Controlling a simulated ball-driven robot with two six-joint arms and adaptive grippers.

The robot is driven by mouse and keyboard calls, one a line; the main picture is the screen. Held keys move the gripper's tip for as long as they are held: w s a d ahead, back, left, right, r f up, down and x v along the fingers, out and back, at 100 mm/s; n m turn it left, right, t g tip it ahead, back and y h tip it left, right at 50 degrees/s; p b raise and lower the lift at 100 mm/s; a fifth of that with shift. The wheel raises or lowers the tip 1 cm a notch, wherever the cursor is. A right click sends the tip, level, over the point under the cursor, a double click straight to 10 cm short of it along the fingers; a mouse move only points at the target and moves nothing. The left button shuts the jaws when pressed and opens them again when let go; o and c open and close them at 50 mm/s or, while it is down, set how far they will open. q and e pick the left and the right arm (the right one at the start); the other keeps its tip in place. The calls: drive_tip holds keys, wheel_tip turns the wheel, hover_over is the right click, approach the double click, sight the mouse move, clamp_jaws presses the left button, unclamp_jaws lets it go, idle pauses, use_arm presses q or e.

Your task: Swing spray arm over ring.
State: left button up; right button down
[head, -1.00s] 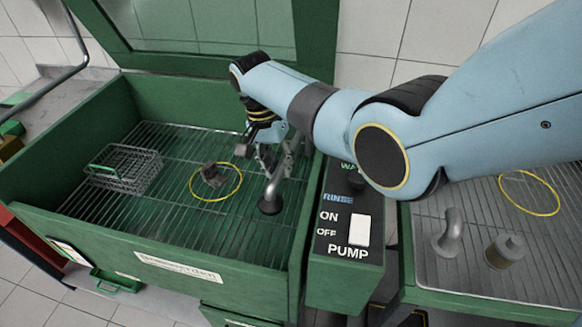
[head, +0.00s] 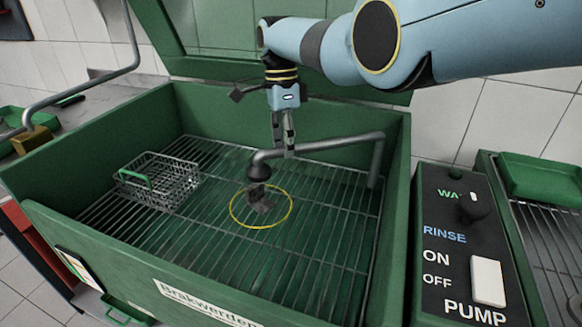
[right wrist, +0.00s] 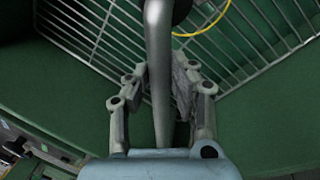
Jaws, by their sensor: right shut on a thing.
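The grey spray arm (head: 340,145) rises from the right side of the green wash tank and reaches left across it. Its dark nozzle head (head: 259,170) hangs above the far part of the yellow ring (head: 236,215) on the tank's grate. A small dark part (head: 262,206) sits inside the ring, just below the nozzle. My right gripper (head: 289,150) is shut on the spray arm's tube from above. In the right wrist view the tube (right wrist: 160,75) runs between the two fingers (right wrist: 160,95). My left gripper is not in view.
A wire basket (head: 157,181) with a green handle stands on the grate at the left. The tank's open lid (head: 230,50) stands behind. A pump control panel (head: 470,240) is right of the tank. The front grate is clear.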

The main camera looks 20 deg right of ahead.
drive_tip(key=shift+w+d+m+b, duration=0.2)
drive_tip(key=shift+w+m+b, duration=0.2)
drive_tip(key=shift+w+b, duration=0.35)
drive_tip(key=shift+r, duration=0.1)
drive_tip(key=c, duration=1.4)
unclamp_jaws()
drive_tip(key=shift+w, duration=0.1)
drive_tip(key=r, duration=0.2)
drive_tip(key=w+r, duration=0.1)
drive_tip(key=r, duration=0.4)
drive_tip(key=shift+w+d+r, duration=0.1)
drive_tip(key=shift+w+d, duration=0.05)
